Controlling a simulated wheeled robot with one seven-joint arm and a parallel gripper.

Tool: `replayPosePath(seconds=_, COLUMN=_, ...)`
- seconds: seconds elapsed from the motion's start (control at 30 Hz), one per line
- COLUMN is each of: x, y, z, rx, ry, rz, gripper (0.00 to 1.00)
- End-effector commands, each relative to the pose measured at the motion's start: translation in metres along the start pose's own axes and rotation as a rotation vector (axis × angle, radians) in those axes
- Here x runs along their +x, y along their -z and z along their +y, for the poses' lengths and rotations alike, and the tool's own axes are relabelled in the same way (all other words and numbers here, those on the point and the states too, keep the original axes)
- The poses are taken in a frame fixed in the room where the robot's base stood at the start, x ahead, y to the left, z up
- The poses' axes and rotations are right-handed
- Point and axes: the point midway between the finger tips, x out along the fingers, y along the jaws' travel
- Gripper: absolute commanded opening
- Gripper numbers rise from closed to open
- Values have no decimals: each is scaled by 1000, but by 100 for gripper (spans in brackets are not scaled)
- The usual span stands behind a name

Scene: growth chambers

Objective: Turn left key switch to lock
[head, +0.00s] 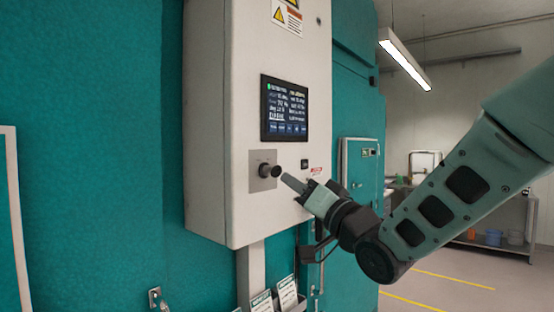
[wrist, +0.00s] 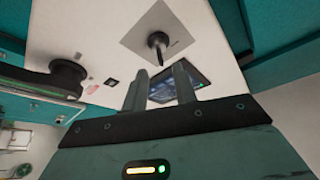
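The key switch (head: 258,172) is a grey square plate with a dark round-ended key or knob (head: 276,171) sticking out, on the front of a pale control box (head: 220,100). In the wrist view the plate (wrist: 140,30) shows at the top, with the dark switch stem (wrist: 158,42) pointing down the picture. My gripper (head: 289,181) is just right of and slightly below the knob in the head view. In the wrist view its two fingers (wrist: 160,70) are apart with nothing between them, short of the stem. The lock marking is too small to read.
A lit screen (head: 284,108) sits above the switch, and a small black switch (head: 304,163) with a red label is to its right. Document holders (head: 287,293) hang below the box. A teal cabinet (head: 361,170) and a shelf stand behind. A dark rounded object (wrist: 60,78) is at left in the wrist view.

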Motion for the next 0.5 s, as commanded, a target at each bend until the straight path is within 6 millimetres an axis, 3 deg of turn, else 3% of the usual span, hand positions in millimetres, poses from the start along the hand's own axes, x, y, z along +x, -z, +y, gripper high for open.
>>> replayPosePath(seconds=0.2, x=44, y=3, z=-3, rx=-1, ry=1, rz=-1, gripper=28)
replayPosePath(seconds=0.5, x=70, y=1, z=0, rx=0, ry=0, rz=0, gripper=28)
